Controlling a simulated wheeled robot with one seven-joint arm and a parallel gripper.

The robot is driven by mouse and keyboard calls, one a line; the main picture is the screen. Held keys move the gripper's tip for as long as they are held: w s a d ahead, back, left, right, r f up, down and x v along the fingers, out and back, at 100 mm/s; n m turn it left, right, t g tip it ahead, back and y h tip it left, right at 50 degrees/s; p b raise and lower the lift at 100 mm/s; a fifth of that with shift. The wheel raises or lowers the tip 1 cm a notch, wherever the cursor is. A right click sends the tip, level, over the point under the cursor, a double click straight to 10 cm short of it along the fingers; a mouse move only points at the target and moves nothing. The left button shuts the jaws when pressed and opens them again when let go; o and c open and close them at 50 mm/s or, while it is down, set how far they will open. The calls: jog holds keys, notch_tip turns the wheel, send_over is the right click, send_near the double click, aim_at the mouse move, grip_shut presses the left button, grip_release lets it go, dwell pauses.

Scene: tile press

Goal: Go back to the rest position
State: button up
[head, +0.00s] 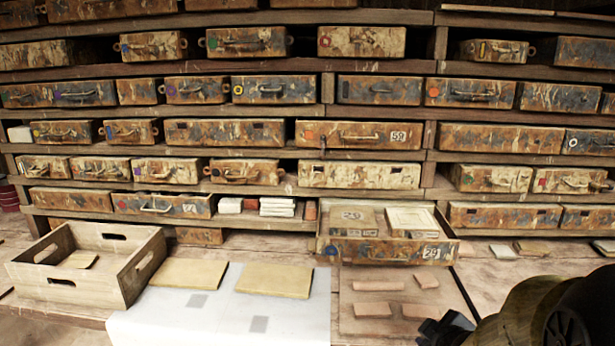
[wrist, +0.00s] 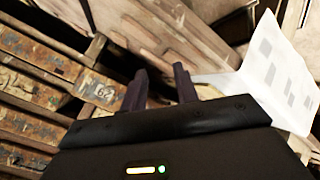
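My gripper (head: 447,328) shows at the bottom right of the head view, low over the front of the bench. In the wrist view my gripper (wrist: 160,85) has its two dark fingers apart, with nothing seen between them. Beyond the fingers are the wooden bench and shelf drawers, seen at a slant. No object of the task is named besides my own arm.
A wooden crate (head: 140,282) stands at the left. Two tan tiles (head: 275,281) lie on a white sheet (head: 290,325). A board (head: 352,295) with several clay pieces lies to its right. An open drawer (head: 350,253) juts from the shelf (head: 328,88).

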jog(key=s+a+f+m+g, duration=0.65)
jog(key=s+a+m, duration=0.25)
jog(key=s+a, duration=0.15)
notch_tip(320, 180, up, 13)
jog(key=d+p, duration=0.1)
jog(key=p, duration=1.1)
jog(key=shift+s+g+y+p, duration=0.15)
jog(key=shift+g+y+p, duration=0.25)
jog(key=shift+g, duration=0.05)
